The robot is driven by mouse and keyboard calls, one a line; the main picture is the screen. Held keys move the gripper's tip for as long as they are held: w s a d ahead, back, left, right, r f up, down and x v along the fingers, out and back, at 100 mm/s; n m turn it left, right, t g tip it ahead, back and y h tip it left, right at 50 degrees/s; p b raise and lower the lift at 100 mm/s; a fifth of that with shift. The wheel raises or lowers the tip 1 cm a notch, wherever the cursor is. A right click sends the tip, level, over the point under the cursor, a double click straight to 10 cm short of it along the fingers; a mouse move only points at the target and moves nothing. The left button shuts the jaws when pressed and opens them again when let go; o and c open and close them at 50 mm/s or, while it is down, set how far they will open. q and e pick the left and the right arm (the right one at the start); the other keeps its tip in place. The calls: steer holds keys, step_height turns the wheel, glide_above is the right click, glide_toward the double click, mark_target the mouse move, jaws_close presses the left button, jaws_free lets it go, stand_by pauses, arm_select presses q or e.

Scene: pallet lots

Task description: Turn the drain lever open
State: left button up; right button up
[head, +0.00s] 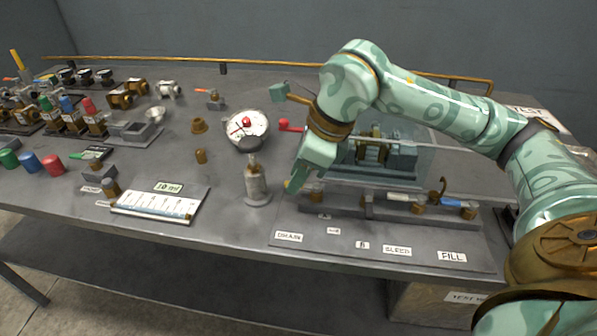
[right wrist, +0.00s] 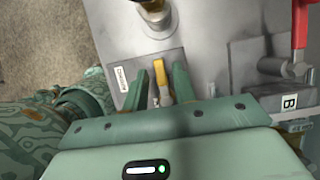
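The drain lever (right wrist: 160,82) shows in the right wrist view as a small yellow-orange handle between my right gripper's two green fingers. My right gripper (right wrist: 158,92) is open around it, with narrow gaps visible at its sides; contact cannot be told. In the head view my right gripper (head: 303,182) points down at the left end of the valve panel, behind the DRAIN label (head: 288,237). It hides most of the drain valve there. My left gripper is not in view.
The BLEED label (head: 397,251) and FILL label (head: 452,257) lie to the right, with a blue-handled valve (head: 455,203) behind. A hand pump-like post (head: 256,182) and a round gauge (head: 246,128) stand close left of my gripper. A clear-covered unit (head: 385,155) is behind.

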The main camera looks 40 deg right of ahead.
jaws_close()
